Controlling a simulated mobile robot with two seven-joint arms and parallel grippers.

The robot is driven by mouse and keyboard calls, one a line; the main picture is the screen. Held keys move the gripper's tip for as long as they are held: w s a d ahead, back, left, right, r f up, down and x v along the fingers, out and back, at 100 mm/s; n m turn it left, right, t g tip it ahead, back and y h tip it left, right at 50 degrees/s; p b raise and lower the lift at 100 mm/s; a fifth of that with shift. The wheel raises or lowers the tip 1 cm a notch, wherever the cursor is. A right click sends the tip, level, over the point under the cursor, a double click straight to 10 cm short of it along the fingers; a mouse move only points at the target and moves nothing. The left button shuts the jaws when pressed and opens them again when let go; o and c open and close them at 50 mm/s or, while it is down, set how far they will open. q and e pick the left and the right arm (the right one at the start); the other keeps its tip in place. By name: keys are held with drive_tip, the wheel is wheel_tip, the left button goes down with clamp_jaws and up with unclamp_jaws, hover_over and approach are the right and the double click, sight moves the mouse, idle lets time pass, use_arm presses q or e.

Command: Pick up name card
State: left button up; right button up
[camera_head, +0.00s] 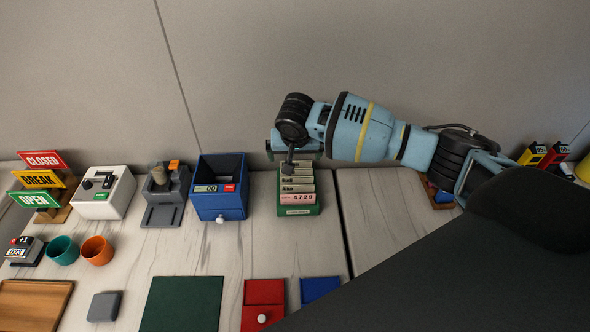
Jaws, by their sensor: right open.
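A green card holder (300,210) stands on the marble-patterned table near the wall. Several pale cards (298,188) stand in it in a row, with a pink card (298,198) reading 4729 at the front. I cannot tell which of them is the name card. My right gripper (289,166) reaches in from the right and hangs over the back of the holder. It is open, and its fingertips are close to the rear cards; contact cannot be made out. The gripper hides the holder's back end. My left gripper is out of view.
A blue drawer box (219,203) stands left of the holder, then a grey machine (165,196) and a white box (103,193). Signs (42,180) and two cups (97,251) are far left. A green mat (181,304) lies in front. Table just before the holder is clear.

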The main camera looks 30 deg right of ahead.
sight(296, 163)
drive_tip(key=shift+b+x, duration=0.4)
drive_tip(key=shift+x, duration=2.15)
drive_tip(key=shift+d, duration=0.15)
drive_tip(key=shift+r, duration=0.1)
drive_tip(key=c, duration=0.9)
